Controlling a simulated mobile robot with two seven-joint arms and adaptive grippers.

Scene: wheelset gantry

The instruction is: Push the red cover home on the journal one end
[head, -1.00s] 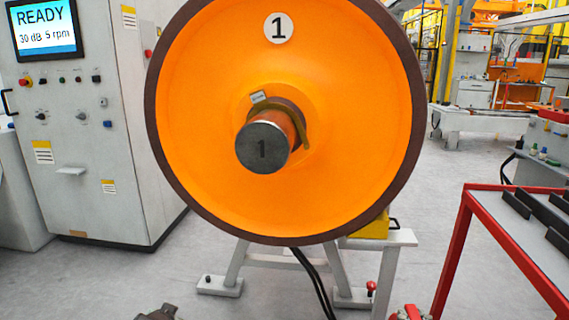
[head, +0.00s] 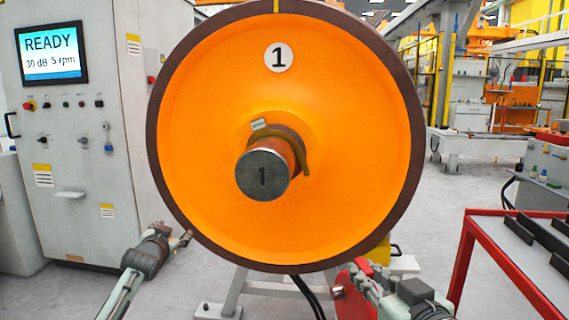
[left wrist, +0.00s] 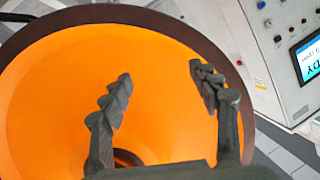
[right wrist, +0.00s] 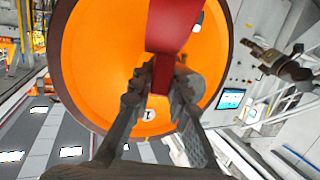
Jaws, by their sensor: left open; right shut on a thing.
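My right gripper (head: 352,278) is low in front of the wheel's lower right rim. It is shut on the red cover (right wrist: 175,25), which shows between and beyond the fingers in the right wrist view; its far part is cut off by the frame. The cover is apart from the journal. My left gripper (head: 186,238) is open and empty by the wheel's lower left rim; its fingers (left wrist: 162,80) show before the orange face.
A grey cabinet (head: 75,130) with a READY screen (head: 52,52) stands at the left. A red-edged table (head: 490,255) with dark bars (head: 540,235) is at the right. A curved strip with a small label (head: 259,124) sits around the journal near the hub.

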